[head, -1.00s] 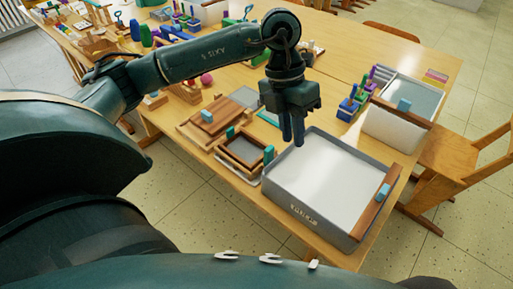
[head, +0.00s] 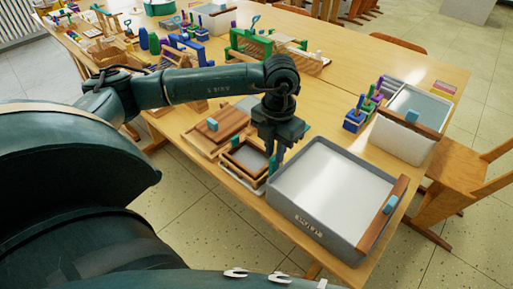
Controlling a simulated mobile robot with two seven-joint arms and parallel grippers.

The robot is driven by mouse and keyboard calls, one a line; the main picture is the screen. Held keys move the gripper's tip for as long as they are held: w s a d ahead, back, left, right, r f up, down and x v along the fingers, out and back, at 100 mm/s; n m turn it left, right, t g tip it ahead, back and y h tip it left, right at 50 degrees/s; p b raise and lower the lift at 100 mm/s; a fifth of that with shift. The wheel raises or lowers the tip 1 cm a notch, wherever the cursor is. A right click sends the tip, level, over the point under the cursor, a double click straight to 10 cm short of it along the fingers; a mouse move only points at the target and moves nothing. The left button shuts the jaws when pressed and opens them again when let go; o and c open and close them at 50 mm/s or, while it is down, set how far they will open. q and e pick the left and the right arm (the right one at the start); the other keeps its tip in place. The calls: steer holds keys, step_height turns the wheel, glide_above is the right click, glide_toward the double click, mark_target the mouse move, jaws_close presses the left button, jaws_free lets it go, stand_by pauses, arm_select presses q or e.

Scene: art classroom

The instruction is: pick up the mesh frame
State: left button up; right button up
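The mesh frame (head: 232,164) is a small brown wooden frame with a grey mesh middle and teal tabs at its sides. In the head view it lies on the table's near edge, between a wooden board and a large grey tub. My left gripper (head: 277,152) points down at the frame's right side, close to the teal tab there. Its fingers partly hide that side. I cannot tell whether they touch the frame or how far apart they are. My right gripper is out of view.
The large grey tub (head: 278,203) stands right beside the frame, with a wooden bar on its right rim. The wooden board with a blue block (head: 213,125) lies to the left.

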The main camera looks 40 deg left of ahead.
arm_select(q)
steer(key=shift+f, duration=1.5)
steer(key=shift+c, duration=0.4)
jaws_close()
steer(key=shift+r, duration=0.1)
